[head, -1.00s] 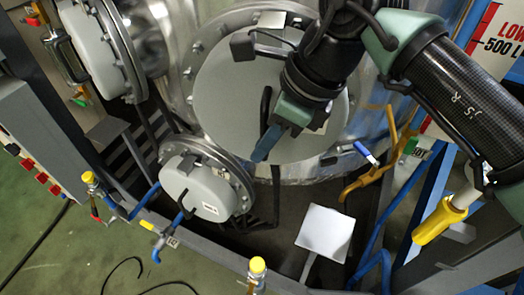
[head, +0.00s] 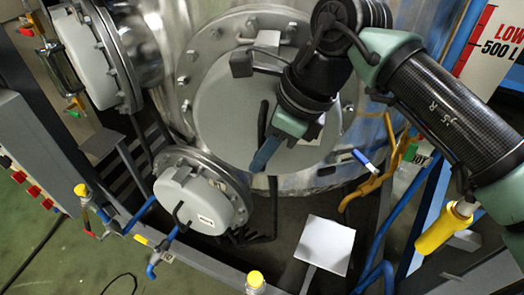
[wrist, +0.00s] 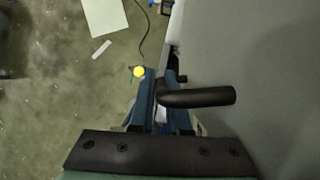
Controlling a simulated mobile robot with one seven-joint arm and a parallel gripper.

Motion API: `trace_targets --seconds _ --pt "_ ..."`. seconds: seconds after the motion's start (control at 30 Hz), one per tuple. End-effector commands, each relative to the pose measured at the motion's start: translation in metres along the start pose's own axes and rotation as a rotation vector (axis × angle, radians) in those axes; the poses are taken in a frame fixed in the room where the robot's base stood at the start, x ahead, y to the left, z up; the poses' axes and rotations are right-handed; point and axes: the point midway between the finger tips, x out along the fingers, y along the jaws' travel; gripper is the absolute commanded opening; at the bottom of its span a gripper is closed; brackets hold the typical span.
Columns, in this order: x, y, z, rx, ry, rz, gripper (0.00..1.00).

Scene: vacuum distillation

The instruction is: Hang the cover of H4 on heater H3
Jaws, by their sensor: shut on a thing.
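A large round grey cover (head: 222,112) stands in front of the bolted flange (head: 204,52) on the steel vessel. My gripper (head: 264,156) is at its lower right part, with blue fingers shut on its black bar handle (head: 263,118). The wrist view shows the handle (wrist: 198,97) between the fingertips (wrist: 154,86), with the grey cover face (wrist: 265,60) filling the right side. I cannot tell whether the cover touches the flange. A smaller round grey cover (head: 196,203) sits lower left, and another (head: 96,60) upper left. Their label text is unreadable, so I cannot tell which is H3 or H4.
A black bracket (head: 240,64) is near the large cover's top left. A flat grey plate (head: 324,246) stands below right. Yellow-capped valves (head: 255,279) and a grey rail line the front. Blue and orange pipes (head: 378,185) run at the right. Green floor is open at lower left.

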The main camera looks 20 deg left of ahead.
Motion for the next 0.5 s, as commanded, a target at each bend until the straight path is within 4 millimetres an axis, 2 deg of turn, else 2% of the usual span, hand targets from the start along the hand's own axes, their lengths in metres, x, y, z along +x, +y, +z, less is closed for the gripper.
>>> trace_targets --seconds 0.03,0.07,0.23,0.5 --pt "-0.0009 -0.0003 0.0007 -0.001 -0.002 -0.002 0.00" --pt "-0.0009 -0.0003 0.0007 -0.001 -0.002 -0.002 0.20" --pt "-0.0006 -0.0002 0.0005 -0.001 -0.001 -0.001 0.50" --pt "0.0002 0.0003 -0.0004 0.001 0.001 0.001 0.50"
